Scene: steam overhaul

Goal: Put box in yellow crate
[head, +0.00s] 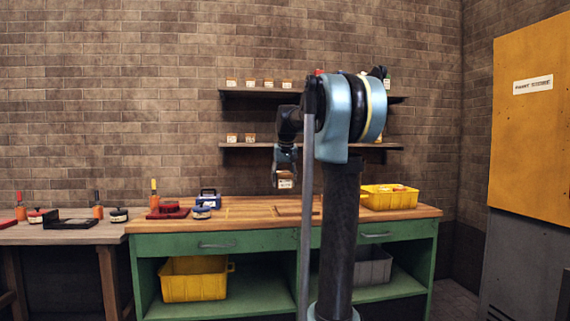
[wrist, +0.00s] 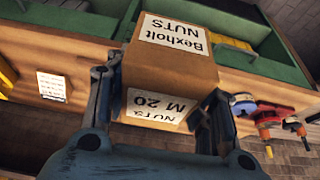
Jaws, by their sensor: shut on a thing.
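A small brown cardboard box (wrist: 165,72) with white labels reading "Bexholt NUTS" and "NUTS M 20" is between the fingers of my gripper (wrist: 160,95). The gripper is shut on it. In the head view my gripper (head: 285,172) hangs down above the wooden bench top, with the box (head: 286,184) at its tip, clear of the bench. One yellow crate (head: 390,203) stands on the bench top at the right, with some contents showing. Another yellow crate (head: 194,288) stands on the green lower shelf at the left; its inside is mostly hidden.
Two wall shelves (head: 250,146) behind my arm hold several small boxes. A grey bin (head: 374,270) is on the lower shelf. A blue case (head: 209,198) and red tools (head: 168,211) are on the bench's left part. A side table (head: 60,233) adjoins at left.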

